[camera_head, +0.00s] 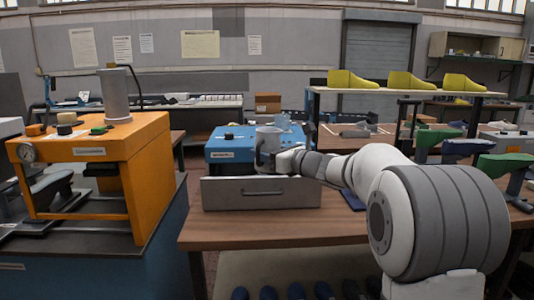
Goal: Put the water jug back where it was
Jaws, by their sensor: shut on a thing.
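The water jug (267,146) is a grey, upright vessel in front of the blue machine (222,143) on the wooden table. My gripper (283,161) reaches in from the right and is shut on the jug's right side. The fingertips are small and partly hidden by the jug and my wrist. The jug's base is near the top edge of the grey drawer-like front (235,194); I cannot tell whether it rests on anything.
An orange press (150,150) stands on a bench at left. The wooden table (215,232) has bare room in front of the drawer front. A shelf (400,92) with yellow shoe lasts (353,79) stands behind. Green lasts (504,164) are at right.

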